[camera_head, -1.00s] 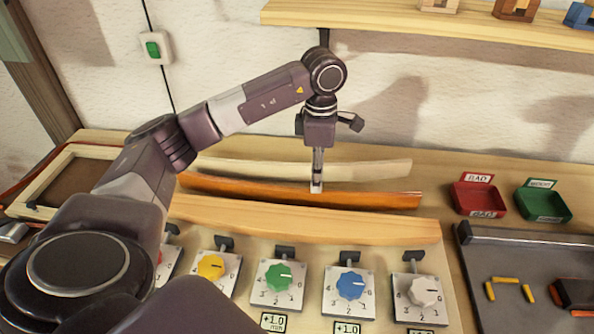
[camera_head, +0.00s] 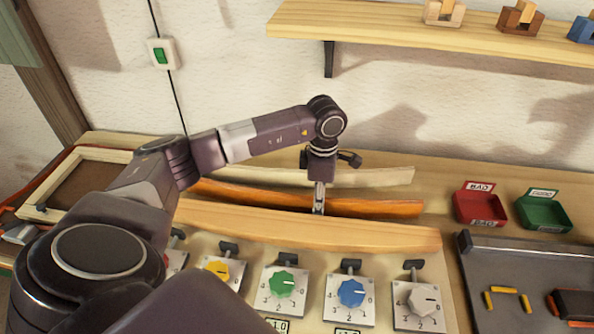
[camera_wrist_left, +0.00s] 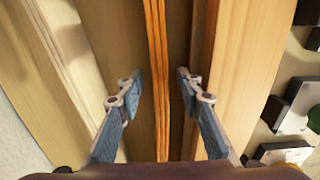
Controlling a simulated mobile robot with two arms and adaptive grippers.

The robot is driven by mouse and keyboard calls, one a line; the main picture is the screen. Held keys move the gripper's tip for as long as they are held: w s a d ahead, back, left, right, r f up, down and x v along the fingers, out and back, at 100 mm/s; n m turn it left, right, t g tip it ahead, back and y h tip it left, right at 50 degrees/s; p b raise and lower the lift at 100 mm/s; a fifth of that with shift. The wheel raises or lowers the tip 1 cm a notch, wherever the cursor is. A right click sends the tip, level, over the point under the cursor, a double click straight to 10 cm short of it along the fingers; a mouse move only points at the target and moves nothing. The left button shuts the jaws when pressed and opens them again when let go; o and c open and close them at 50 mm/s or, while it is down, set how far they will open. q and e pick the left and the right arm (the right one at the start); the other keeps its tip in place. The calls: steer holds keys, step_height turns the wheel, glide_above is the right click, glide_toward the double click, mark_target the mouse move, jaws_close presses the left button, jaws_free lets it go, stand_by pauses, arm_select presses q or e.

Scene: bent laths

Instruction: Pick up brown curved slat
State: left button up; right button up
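The brown curved slat (camera_head: 375,207), orange-brown, lies on the workbench between a pale slat behind it and a light wooden strip in front. In the left wrist view the brown slat (camera_wrist_left: 157,40) shows edge-on as a narrow band running between the fingers. My left gripper (camera_head: 319,207) points down at the slat's middle; in the wrist view the left gripper (camera_wrist_left: 160,88) is open, one finger on each side of the slat, with gaps between. My right gripper is not in view.
The pale curved slat (camera_head: 385,178) lies close behind. The light wooden strip (camera_head: 380,236) runs in front, before several dial boxes such as the blue one (camera_head: 351,292). Red (camera_head: 480,208) and green (camera_head: 543,213) trays stand right. A wall shelf (camera_head: 380,27) is above.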

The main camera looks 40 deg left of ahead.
arm_select(q)
steer(key=shift+c, duration=0.6)
steer(key=c, duration=0.8)
steer(key=shift+r, duration=0.1)
